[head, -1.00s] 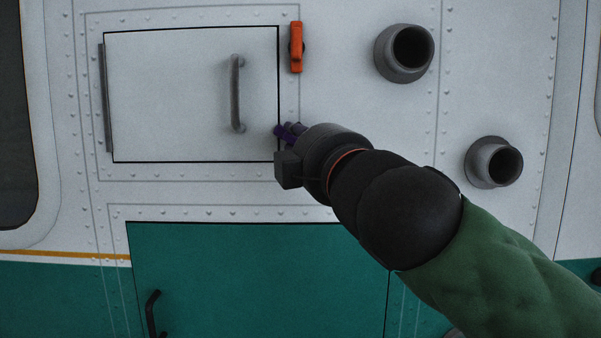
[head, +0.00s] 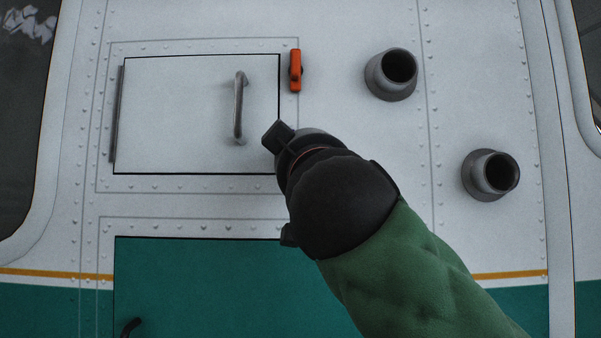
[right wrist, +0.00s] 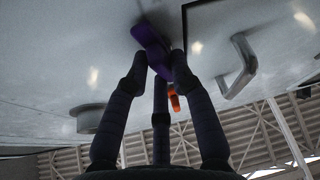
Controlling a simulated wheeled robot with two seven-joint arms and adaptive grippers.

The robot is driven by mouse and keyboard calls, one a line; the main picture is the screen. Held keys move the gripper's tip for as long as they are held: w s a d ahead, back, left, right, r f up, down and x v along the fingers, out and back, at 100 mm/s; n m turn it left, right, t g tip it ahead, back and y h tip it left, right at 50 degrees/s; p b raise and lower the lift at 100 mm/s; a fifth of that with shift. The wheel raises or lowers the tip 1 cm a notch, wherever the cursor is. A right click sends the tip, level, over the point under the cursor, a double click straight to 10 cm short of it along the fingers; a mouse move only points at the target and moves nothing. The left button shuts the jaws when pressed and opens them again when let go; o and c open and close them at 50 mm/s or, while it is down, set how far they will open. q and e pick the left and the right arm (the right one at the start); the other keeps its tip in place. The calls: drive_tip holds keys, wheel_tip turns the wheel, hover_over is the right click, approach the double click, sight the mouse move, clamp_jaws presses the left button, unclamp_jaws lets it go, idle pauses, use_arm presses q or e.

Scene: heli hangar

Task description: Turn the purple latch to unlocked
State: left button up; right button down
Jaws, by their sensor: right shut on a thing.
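The purple latch (right wrist: 150,38) shows in the right wrist view as a bar running slantwise on the white panel, beside the hatch's dark edge. My right gripper (right wrist: 158,70) has its three dark fingers closed around the latch's near end. In the head view my right wrist (head: 312,150) sits at the lower right corner of the hatch and hides the latch and the fingertips. I cannot tell the latch's exact angle on the panel. My left gripper is in neither view.
The white hatch (head: 180,115) is shut, with a grey handle (head: 239,108). An upright orange latch (head: 295,70) stands above my wrist. Two grey round ports, upper (head: 391,74) and lower (head: 490,175), stick out at the right. A green door (head: 220,290) lies below.

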drive_tip(key=shift+a+f+m+h+b, duration=0.15)
drive_tip(key=shift+m+h+b, duration=0.35)
drive_tip(key=shift+m, duration=0.8)
drive_tip(key=shift+a+m+h+b, duration=0.1)
drive_tip(key=shift+m+h+b, duration=0.1)
drive_tip(key=shift+m+h, duration=0.85)
drive_tip(key=shift+d+m, duration=0.1)
drive_tip(key=shift+m, duration=0.55)
drive_tip(key=c, duration=1.1)
unclamp_jaws()
drive_tip(key=shift+w, duration=0.1)
drive_tip(key=v, duration=1.2)
drive_tip(key=shift+f, duration=0.2)
drive_tip(key=shift+w, duration=0.1)
